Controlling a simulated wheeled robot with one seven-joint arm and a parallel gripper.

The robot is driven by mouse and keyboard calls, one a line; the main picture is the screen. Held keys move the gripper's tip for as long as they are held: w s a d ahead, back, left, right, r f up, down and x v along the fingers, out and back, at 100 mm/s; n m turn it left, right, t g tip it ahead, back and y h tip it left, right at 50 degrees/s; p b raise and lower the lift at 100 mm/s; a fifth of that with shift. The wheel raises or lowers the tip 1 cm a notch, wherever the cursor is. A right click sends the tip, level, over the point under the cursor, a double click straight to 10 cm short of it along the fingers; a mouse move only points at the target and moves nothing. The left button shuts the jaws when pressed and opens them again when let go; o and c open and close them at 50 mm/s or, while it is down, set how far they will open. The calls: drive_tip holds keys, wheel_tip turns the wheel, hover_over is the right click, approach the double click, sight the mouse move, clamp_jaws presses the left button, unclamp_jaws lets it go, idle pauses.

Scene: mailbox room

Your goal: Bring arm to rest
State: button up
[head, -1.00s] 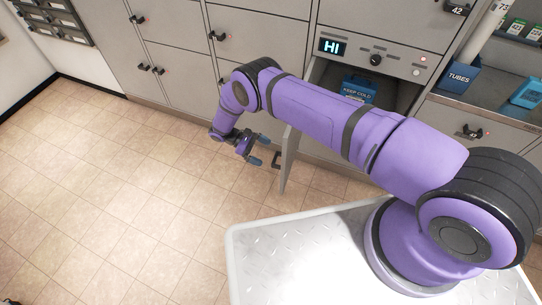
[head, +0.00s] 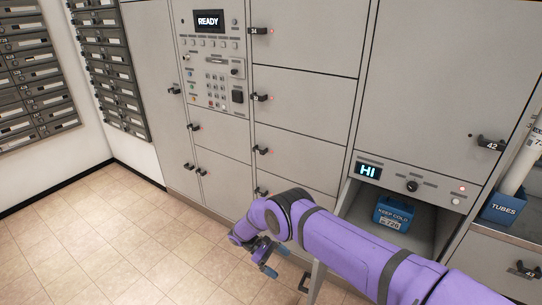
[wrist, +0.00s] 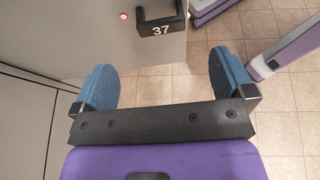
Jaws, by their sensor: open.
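My gripper (head: 267,258) hangs at the end of the purple arm, low in the head view, in front of the locker wall and left of an open compartment. In the wrist view my gripper (wrist: 160,90) shows two blue finger pads set wide apart with nothing between them. Beyond the fingers, the edge of a grey locker door (wrist: 120,45) carries a black handle marked 37 (wrist: 160,29) and a small red light. From these views I cannot tell how far the fingers are from that door.
A blue "KEEP COLD" box (head: 393,214) sits inside the open compartment, below a panel reading "HI" (head: 368,171). The open door (head: 316,284) stands out beside my forearm. A keypad panel reads "READY" (head: 209,21). The tiled floor (head: 100,235) at left is clear.

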drive_tip(key=w+d+r+m+y, duration=0.1)
drive_tip(key=w+r, duration=0.2)
drive_tip(key=r, duration=0.6)
drive_tip(key=w+d+r+m+t+y, duration=0.1)
drive_tip(key=w+r+y, duration=0.15)
drive_tip(key=r, duration=0.55)
drive_tip(key=w+d+r+m+y, duration=0.1)
drive_tip(key=w+r, duration=0.2)
drive_tip(key=r, duration=0.6)
drive_tip(key=s+d+r+m+t+y, duration=0.15)
drive_tip(key=d+r, duration=0.25)
drive_tip(key=r, duration=0.8)
drive_tip(key=s+d+r+m+t+y, duration=0.15)
drive_tip(key=d+r, duration=0.25)
drive_tip(key=r, duration=0.7)
drive_tip(key=s+d+r+m+t+y, duration=0.1)
drive_tip(key=s+d+r, duration=0.4)
drive_tip(key=s+r, duration=0.3)
drive_tip(key=s+d+r+m+t+y, duration=0.2)
drive_tip(key=s+d+r, duration=0.3)
drive_tip(key=s+r, duration=0.3)
drive_tip(key=s+d+m+t, duration=0.1)
drive_tip(key=s+d+t, duration=0.1)
drive_tip(key=s, duration=0.8)
drive_tip(key=s+d+m+t+y, duration=0.1)
drive_tip(key=s+d+m+t, duration=0.1)
drive_tip(key=s, duration=0.9)
drive_tip(key=shift+s+d+r+t, duration=0.25)
drive_tip(key=shift+d+r+t, duration=0.2)
drive_tip(key=shift+d, duration=0.1)
